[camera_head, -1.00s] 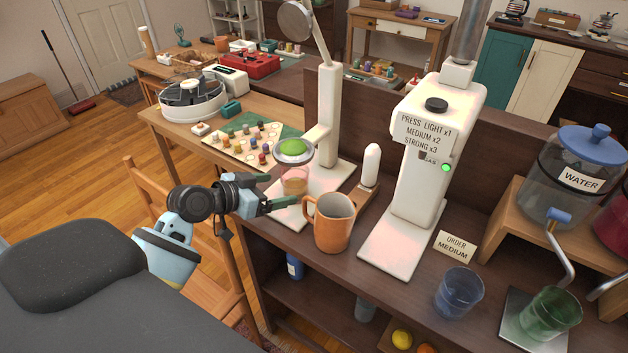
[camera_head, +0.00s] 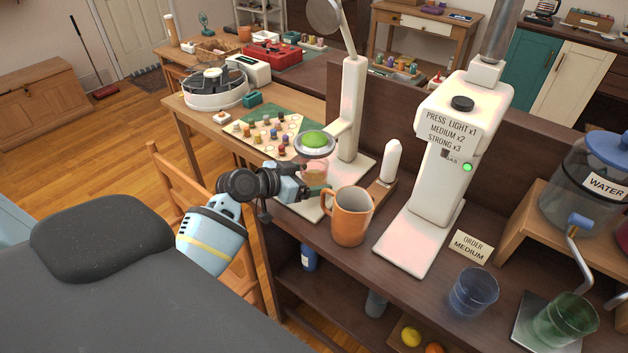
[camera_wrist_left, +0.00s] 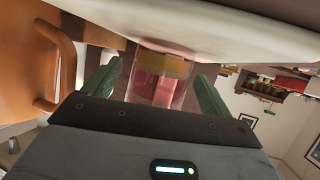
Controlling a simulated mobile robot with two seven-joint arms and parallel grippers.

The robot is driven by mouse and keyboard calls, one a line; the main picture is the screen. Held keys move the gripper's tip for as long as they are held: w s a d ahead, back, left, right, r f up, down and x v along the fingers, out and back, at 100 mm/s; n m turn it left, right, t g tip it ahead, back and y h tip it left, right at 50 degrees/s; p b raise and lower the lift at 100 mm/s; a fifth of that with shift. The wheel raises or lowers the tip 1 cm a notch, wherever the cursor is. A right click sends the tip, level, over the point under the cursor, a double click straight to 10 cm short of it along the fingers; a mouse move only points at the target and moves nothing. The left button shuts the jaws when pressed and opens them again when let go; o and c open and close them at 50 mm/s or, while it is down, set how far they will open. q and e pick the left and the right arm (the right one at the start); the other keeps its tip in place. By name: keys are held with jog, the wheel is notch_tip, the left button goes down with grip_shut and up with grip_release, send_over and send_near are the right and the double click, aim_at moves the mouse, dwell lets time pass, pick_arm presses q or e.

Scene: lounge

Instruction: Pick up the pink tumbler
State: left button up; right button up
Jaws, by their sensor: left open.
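The pink tumbler (camera_head: 316,170) stands under the juice press, partly hidden behind my left gripper. My left gripper (camera_head: 310,183) is at the tumbler, with its jaws open. In the left wrist view the clear pink tumbler (camera_wrist_left: 158,85), with an orange-yellow band of content, shows between the two green fingers (camera_wrist_left: 156,72). A gap shows on each side of it, and the fingers are not closed on it. My right gripper is not in view.
An orange mug (camera_head: 350,222) stands close to the right of my left gripper. The white press (camera_head: 350,110) with a green half fruit (camera_head: 315,139) rises over the tumbler. A white dispenser (camera_head: 440,150) and a blue tumbler (camera_head: 474,293) stand farther right. A wooden chair (camera_head: 170,175) is at the left.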

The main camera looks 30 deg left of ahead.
pick_arm(q)
jog(key=shift+x, duration=1)
jog(key=c, duration=1.1)
jog(key=shift+r, duration=0.1)
jog(key=shift+c, duration=0.5)
jog(key=shift+r, duration=0.2)
